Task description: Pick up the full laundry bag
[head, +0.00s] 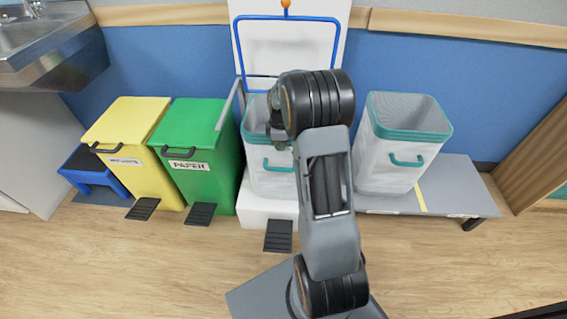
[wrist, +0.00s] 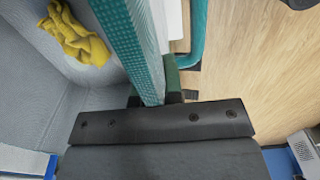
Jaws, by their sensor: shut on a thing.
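A white bag with a teal rim and teal handle (head: 268,178) stands in front of the white panel in the head view, partly hidden by my arm. In the wrist view its teal rim (wrist: 132,40) runs between the fingers of my gripper (wrist: 160,98), which is shut on it. A yellow cloth (wrist: 75,35) lies inside the grey interior. In the head view my gripper (head: 279,135) is at the bag's top edge, mostly hidden by my wrist. A second white bag with a teal rim (head: 390,150) stands to the right; its visible interior looks empty.
A green bin marked PAPER (head: 205,135) stands close left of the held bag, with a yellow bin (head: 130,130) beyond it. A blue tube frame (head: 287,18) rises behind on the white panel. The second bag stands on a grey bench (head: 455,180). Wooden floor (head: 150,265) in front is mostly clear.

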